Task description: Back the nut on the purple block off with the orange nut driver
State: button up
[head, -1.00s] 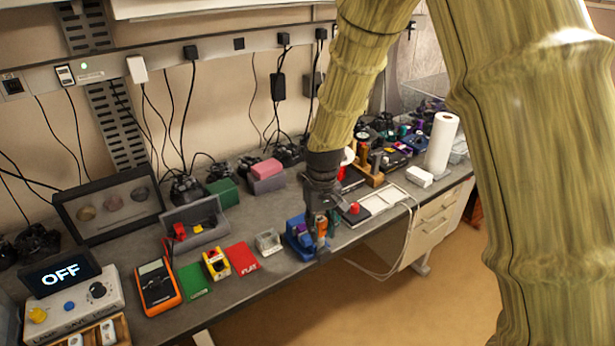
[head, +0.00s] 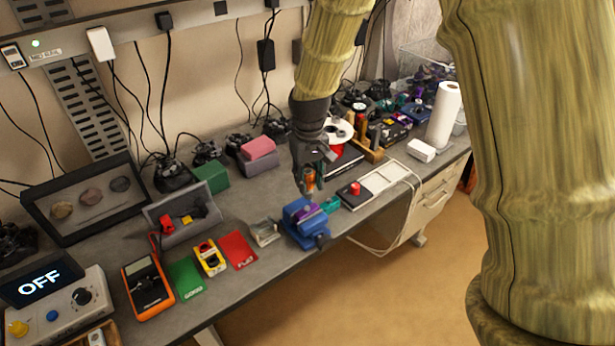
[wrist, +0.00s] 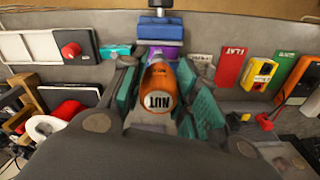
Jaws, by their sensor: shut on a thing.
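My gripper (head: 309,180) is shut on the orange nut driver (head: 310,182), whose handle end reads NUT in the wrist view (wrist: 158,100). It holds the driver in the air above the bench, behind the blue vise (head: 307,232). The purple block (head: 303,214) sits in the vise's jaws; it also shows in the wrist view (wrist: 170,53), just beyond the driver. The nut on the block is too small or hidden to make out. The driver's tip is hidden, and driver and vise look apart.
A teal object (head: 330,204) lies right of the vise. A box with a red button (head: 354,190) stands further right. A small grey holder (head: 264,233), a red card (head: 238,250) and a yellow device (head: 209,257) lie to the left. The bench's front edge is close to the vise.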

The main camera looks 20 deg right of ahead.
aim_at(308, 191)
jog(key=f, duration=0.1)
jog(key=w+f+b, duration=0.1)
jog(key=f, duration=0.1)
jog(key=shift+w+f, duration=0.15)
jog(key=shift+w, duration=0.2)
jog(key=shift+s+f+b, duration=0.45)
jog(key=shift+s+b, duration=0.1)
jog(key=shift+b, duration=0.2)
jog(key=shift+w+f, duration=0.35)
jog(key=shift+f, duration=0.1)
jog(key=shift+s+r, duration=0.2)
jog(key=shift+s, duration=0.05)
jog(key=shift+w+f, duration=0.1)
jog(key=shift+w, duration=0.05)
jog(key=shift+f+p, duration=0.1)
jog(key=shift+p, duration=0.4)
jog(key=shift+f+p, duration=0.35)
jog(key=shift+f, duration=0.15)
dwell(1.7)
jog(key=o, duration=1.6)
